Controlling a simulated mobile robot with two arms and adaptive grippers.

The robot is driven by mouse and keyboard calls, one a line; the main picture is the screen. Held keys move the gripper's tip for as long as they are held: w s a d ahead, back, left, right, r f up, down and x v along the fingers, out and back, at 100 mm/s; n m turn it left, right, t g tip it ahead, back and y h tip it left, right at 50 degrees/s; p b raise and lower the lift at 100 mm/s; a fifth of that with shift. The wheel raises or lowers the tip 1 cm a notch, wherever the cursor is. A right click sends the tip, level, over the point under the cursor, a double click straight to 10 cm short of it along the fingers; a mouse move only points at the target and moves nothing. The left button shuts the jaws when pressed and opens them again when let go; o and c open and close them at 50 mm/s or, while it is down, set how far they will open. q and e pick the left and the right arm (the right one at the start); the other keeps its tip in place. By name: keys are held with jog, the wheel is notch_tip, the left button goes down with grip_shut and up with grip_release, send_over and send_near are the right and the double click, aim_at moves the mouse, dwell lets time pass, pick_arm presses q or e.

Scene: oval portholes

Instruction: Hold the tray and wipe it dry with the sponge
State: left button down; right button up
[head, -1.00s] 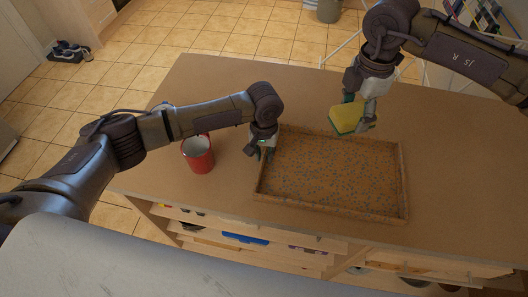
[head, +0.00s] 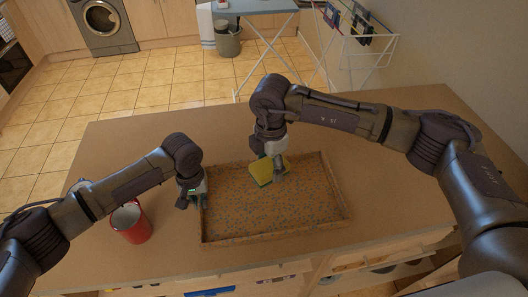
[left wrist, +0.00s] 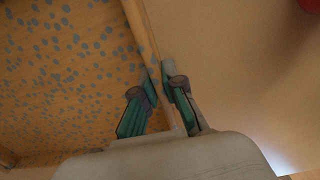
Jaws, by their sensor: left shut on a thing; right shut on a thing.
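The tray (head: 232,238) is shallow and brown, with a raised rim and a floor covered in blue-grey drops. It lies on the wooden counter. My left gripper (head: 192,200) is shut on the tray's left rim. In the left wrist view the two fingers (left wrist: 163,98) sit on either side of the rim of the tray (left wrist: 143,30). My right gripper (head: 272,171) is shut on the sponge (head: 261,172), which is yellow with a green layer. The sponge is over the far part of the tray; I cannot tell whether it touches the floor.
The counter right of the tray is clear. A drying rack (head: 355,45) and a bin (head: 228,42) stand on the tiled floor beyond.

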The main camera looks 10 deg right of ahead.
send_near(270, 196)
jog(key=shift+a+f, duration=0.15)
jog(key=shift+f, duration=2.55)
jog(key=shift+s+f, duration=0.1)
jog(key=shift+f, duration=0.45)
